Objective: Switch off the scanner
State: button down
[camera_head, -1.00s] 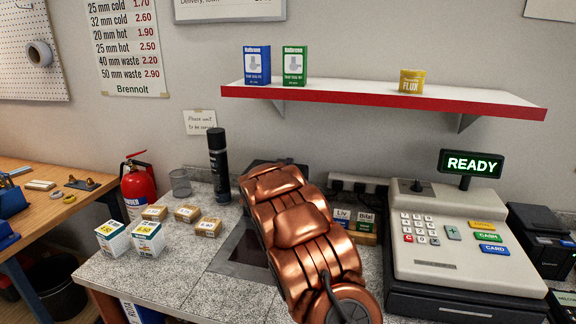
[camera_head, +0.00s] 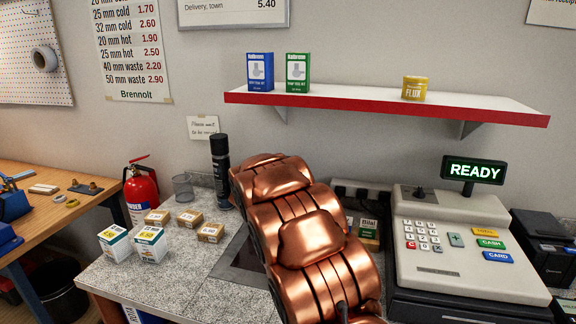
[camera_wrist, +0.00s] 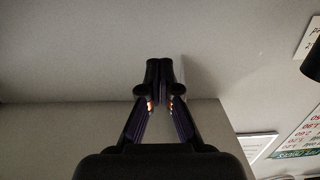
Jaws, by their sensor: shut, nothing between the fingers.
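My gripper (camera_wrist: 160,68) shows in the wrist view with its fingertips together and nothing between them. Bare grey surface lies beyond it. In the head view my copper arm covers the middle of the counter and hides the gripper. I cannot make out a scanner for sure. A dark flat panel (camera_head: 246,258) set in the counter shows partly at the left of my arm; I cannot tell whether it belongs to the scanner. The area behind my arm is hidden, and no switch of a scanner can be seen.
A black spray can (camera_head: 221,170) and a glass (camera_head: 184,187) stand left of my arm, with several small boxes (camera_head: 150,243) nearer. The cash register (camera_head: 455,245) reads READY at right. A red-edged shelf (camera_head: 375,106) overhangs the back.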

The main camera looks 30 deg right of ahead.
jog(key=shift+s+a+r, duration=0.25)
jog(key=shift+s+a, duration=0.15)
jog(key=shift+a, duration=0.05)
jog(key=shift+s+a+r, duration=0.2)
jog(key=shift+s+a, duration=0.2)
jog(key=shift+a, duration=0.05)
jog(key=shift+a, duration=0.1)
